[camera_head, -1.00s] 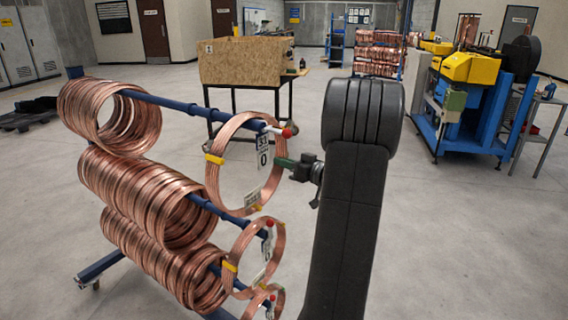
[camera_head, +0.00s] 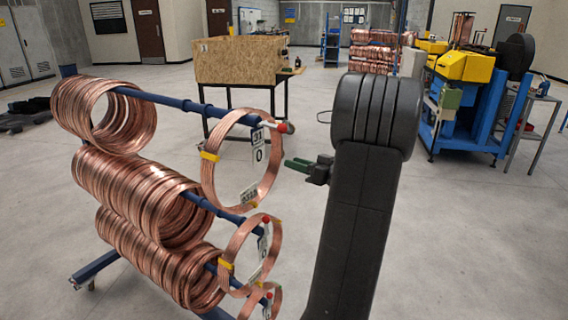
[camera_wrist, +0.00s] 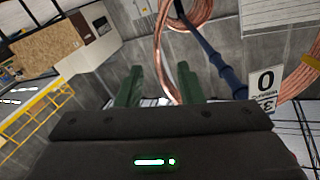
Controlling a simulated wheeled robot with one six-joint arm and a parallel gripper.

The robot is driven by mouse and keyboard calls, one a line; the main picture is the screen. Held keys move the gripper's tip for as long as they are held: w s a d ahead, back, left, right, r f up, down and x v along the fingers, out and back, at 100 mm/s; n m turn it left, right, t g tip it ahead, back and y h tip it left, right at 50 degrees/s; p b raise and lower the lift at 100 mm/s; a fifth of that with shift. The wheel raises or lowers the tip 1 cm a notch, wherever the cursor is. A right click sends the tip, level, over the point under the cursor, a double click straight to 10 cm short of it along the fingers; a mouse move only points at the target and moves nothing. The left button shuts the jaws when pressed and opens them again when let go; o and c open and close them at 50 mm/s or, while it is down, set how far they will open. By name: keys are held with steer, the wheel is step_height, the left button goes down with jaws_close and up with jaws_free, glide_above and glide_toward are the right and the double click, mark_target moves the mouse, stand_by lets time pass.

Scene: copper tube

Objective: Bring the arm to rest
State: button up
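My gripper (camera_head: 290,164) has green fingers and stands just right of the large front copper coil (camera_head: 207,178) on the top arm of the blue rack, with a small gap in the picture. In the wrist view, the two fingers of my gripper (camera_wrist: 159,84) are apart with nothing held between them. A copper coil (camera_wrist: 160,52) shows behind and beyond the fingers there, with a blue rack bar (camera_wrist: 212,58) to its right. My black arm (camera_head: 360,210) stands upright at the centre right of the head view.
The blue rack (camera_head: 95,268) carries several copper coil bundles (camera_head: 125,185) on the left. A wooden box (camera_head: 237,60) on a dark table stands behind it. A blue and yellow machine (camera_head: 466,95) is at the back right. The floor right of my arm is clear.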

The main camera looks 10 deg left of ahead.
steer(key=v, duration=0.7)
steer(key=shift+d+b, duration=0.25)
steer(key=shift+b, duration=0.2)
steer(key=shift+s, duration=0.1)
